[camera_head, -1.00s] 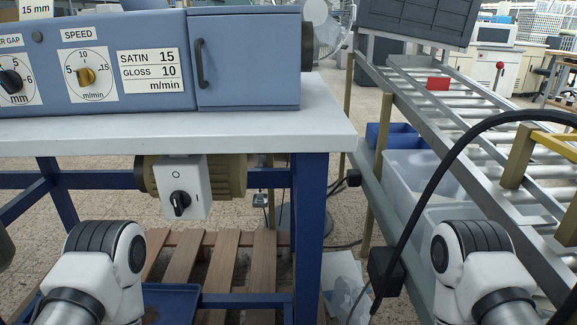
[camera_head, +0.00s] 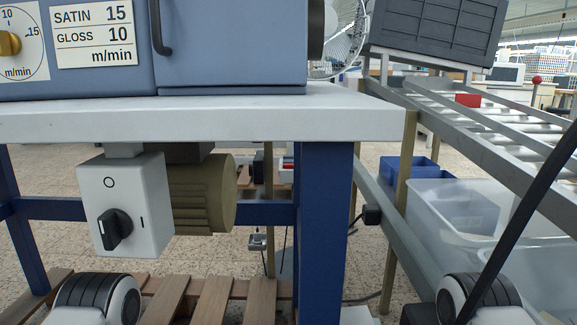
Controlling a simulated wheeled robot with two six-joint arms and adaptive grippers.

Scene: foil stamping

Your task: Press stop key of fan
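The fan (camera_head: 345,40) is partly visible at the top, behind the right end of the blue machine. Part of its wire guard shows, while the rest is hidden by the machine or cut off by the frame. I cannot make out a stop key on it. Neither of my grippers is in view; only rounded joints of my two arms show at the bottom edge, left and right of centre.
A blue machine (camera_head: 230,45) stands on a white-topped table (camera_head: 220,122) close ahead. A white switch box (camera_head: 148,185) with a black knob hangs under it beside a motor (camera_head: 205,195). A roller conveyor (camera_head: 500,125) and clear bins (camera_head: 450,205) are at right.

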